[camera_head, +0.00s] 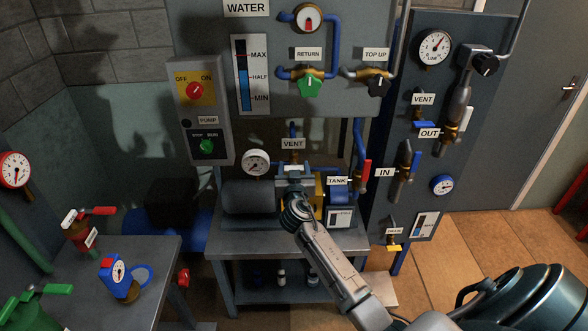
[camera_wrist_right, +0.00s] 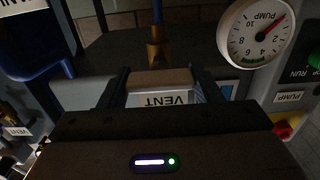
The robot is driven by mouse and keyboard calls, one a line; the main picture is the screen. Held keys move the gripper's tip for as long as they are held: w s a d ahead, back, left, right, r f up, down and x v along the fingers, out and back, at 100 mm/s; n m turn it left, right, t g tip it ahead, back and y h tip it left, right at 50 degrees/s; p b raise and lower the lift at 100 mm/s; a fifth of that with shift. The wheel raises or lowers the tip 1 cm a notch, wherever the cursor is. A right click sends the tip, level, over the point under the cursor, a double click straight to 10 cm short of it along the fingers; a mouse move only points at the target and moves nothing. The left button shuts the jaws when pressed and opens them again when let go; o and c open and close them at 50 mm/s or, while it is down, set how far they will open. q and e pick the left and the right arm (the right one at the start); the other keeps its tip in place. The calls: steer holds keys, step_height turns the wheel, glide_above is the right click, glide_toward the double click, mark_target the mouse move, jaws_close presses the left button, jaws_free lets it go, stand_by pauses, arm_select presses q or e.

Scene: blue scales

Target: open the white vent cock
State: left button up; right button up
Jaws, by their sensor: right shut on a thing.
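My right gripper (camera_head: 295,180) reaches in from the lower right to the pump on the middle bench, just below a VENT label (camera_head: 293,144). In the right wrist view its two fingers (camera_wrist_right: 162,82) stand on either side of a pale, shadowed bar, the white vent cock's handle (camera_wrist_right: 160,77), and are shut on it. The handle lies crosswise between the fingers. The VENT label (camera_wrist_right: 172,99) shows upside down close to it. In the head view the wrist hides most of the cock, so its angle is hard to tell. My left gripper is not in view.
A pump gauge (camera_head: 255,162) stands left of the gripper, and a red lever (camera_head: 364,174) and TANK label (camera_head: 337,181) are to the right. Another VENT label (camera_head: 423,99), with a blue lever (camera_head: 425,124), is on the right panel. A side table (camera_head: 150,265) stands at left.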

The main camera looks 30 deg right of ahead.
steer(key=shift+f, duration=0.1)
steer(key=n+b, duration=0.1)
steer(key=n, duration=0.2)
steer(key=shift+n, duration=0.4)
steer(key=n, duration=0.3)
steer(key=shift+a+n+b, duration=0.1)
steer(key=shift+n+b, duration=0.2)
steer(key=shift+n, duration=0.1)
steer(key=n, duration=0.4)
steer(key=shift+p, duration=0.35)
steer(key=n+p, duration=0.1)
steer(key=n, duration=0.5)
steer(key=shift+f+p, duration=0.1)
steer(key=shift+p, duration=0.2)
steer(key=o, duration=1)
